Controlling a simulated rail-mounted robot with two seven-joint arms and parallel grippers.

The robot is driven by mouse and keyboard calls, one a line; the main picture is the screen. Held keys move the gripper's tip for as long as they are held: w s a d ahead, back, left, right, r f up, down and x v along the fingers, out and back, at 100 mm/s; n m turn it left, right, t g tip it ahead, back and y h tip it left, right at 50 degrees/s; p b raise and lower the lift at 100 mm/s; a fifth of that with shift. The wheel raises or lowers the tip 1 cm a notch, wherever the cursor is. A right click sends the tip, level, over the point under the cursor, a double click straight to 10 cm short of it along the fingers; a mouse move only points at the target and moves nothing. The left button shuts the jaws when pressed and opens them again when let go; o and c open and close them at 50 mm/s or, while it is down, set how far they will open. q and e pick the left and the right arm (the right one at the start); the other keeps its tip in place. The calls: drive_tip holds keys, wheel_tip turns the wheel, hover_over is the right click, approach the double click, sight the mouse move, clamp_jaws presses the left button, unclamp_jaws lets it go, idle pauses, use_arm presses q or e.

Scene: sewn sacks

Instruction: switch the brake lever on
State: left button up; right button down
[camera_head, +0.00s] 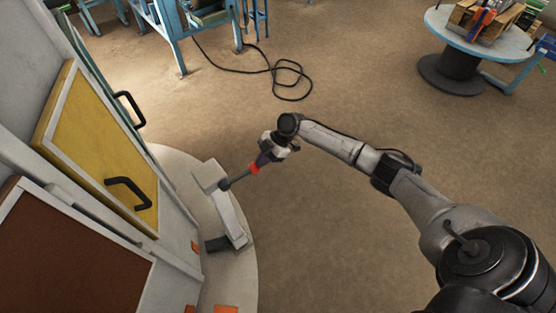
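The brake lever (239,178) is a dark grey rod with a red part (255,168) near its outer end. It sticks out to the upper right from a pale grey bracket (230,214) on the rounded base at left. My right gripper (265,157) is at the lever's outer end, next to the red part. Its fingers are small and partly hidden, so I cannot tell whether they are closed on the lever. My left gripper is not in view.
A machine cabinet with a yellow panel (88,140), a brown panel (70,255) and black handles (128,190) stands at left. A round table (480,40) with tools is at upper right. A black cable (285,75) lies on the floor. The middle floor is clear.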

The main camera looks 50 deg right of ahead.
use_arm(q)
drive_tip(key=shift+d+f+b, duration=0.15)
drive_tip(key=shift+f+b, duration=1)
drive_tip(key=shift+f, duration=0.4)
use_arm(e)
drive_tip(key=shift+a+f, duration=0.15)
drive_tip(key=shift+f, duration=0.9)
drive_tip(key=shift+a+f, duration=0.15)
drive_tip(key=shift+f, duration=0.85)
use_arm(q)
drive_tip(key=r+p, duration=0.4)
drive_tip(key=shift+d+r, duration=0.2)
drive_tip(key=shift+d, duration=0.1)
use_arm(e)
drive_tip(key=s+d+f+v, duration=0.1)
drive_tip(key=v, duration=1.2)
drive_tip(key=shift+d+f, duration=0.3)
drive_tip(key=shift+d, duration=0.05)
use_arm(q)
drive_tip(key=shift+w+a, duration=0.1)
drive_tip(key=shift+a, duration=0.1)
use_arm(e)
drive_tip(key=shift+s, duration=0.1)
